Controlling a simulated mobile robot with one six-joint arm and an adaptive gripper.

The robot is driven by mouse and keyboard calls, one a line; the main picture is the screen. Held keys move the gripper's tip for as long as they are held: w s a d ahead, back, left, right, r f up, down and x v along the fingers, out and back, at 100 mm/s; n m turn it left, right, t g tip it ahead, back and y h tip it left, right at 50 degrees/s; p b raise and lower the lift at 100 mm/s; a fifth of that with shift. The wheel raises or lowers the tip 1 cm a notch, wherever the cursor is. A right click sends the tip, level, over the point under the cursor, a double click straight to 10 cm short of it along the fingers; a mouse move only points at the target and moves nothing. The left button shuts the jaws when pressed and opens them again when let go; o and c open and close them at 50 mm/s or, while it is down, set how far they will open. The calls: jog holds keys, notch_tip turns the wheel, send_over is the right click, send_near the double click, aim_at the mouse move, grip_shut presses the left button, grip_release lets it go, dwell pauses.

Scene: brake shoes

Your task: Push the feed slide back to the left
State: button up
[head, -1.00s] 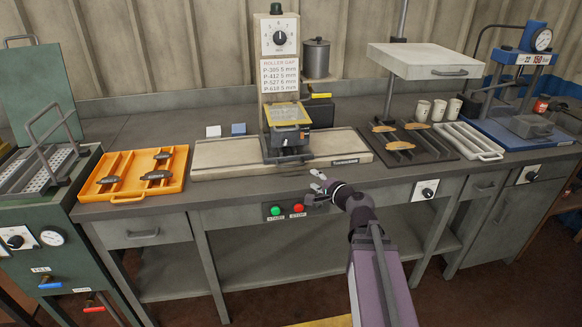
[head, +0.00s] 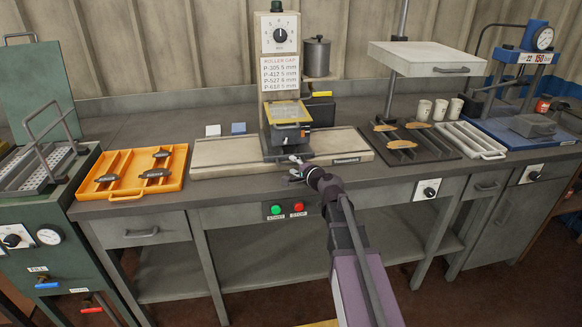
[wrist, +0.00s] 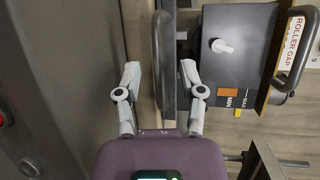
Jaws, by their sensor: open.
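The long cream feed bed (head: 225,152) runs left to right under the roller machine (head: 278,100). A dark carriage (head: 287,148), which looks like the feed slide, sits at its middle below the yellow guard. A grey bar handle (wrist: 159,45) at the front shows in the wrist view. My gripper (head: 294,168) is at the bench front, just before the carriage. In the wrist view my gripper (wrist: 160,72) is open, one finger on each side of the bar handle, with gaps visible. Whether either finger touches it I cannot tell.
An orange tray (head: 97,192) with dark brake shoes lies left. A dark rack (head: 438,157) with brown pieces lies right. Green and red buttons (head: 287,209) are on the bench front below my arm. The feed bed's left part is clear.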

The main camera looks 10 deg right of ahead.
jog(key=shift+x, duration=0.85)
grip_shut()
